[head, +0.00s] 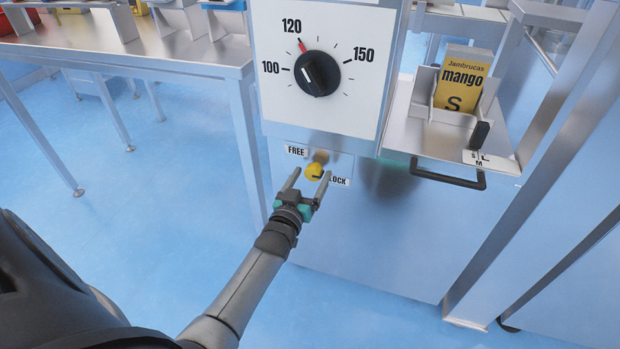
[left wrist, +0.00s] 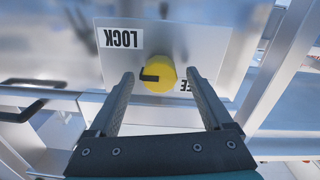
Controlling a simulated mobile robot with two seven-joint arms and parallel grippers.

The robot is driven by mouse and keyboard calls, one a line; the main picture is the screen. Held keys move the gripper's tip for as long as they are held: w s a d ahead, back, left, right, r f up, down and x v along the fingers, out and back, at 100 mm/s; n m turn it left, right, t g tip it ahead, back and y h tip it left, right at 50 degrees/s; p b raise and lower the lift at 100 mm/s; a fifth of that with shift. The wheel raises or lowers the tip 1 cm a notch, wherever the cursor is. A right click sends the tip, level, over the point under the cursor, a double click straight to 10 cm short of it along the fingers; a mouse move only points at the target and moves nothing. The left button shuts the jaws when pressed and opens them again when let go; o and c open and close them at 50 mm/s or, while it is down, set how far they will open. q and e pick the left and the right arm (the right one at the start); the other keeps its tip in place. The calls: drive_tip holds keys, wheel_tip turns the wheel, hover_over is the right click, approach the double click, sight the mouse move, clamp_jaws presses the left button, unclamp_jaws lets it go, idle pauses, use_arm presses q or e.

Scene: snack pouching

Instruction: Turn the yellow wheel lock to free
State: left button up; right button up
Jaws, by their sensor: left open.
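The yellow wheel lock (head: 314,172) is a small round knob on the metal front below the dial panel. The FREE label (head: 297,152) is at its upper left and the LOCK label (head: 339,181) at its lower right. My left gripper (head: 309,178) is open, with its fingers reaching up to the knob. In the left wrist view, the knob (left wrist: 159,74) lies just beyond and between the spread fingertips (left wrist: 158,82). Its black mark points toward the LOCK side. The FREE label (left wrist: 187,87) is partly hidden by a finger. My right gripper does not show.
A black dial (head: 317,74) with its red pointer near 120 is above the lock. A metal table (head: 150,66) stands at the left.

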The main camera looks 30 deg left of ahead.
use_arm(q)
clamp_jaws()
idle(0.6)
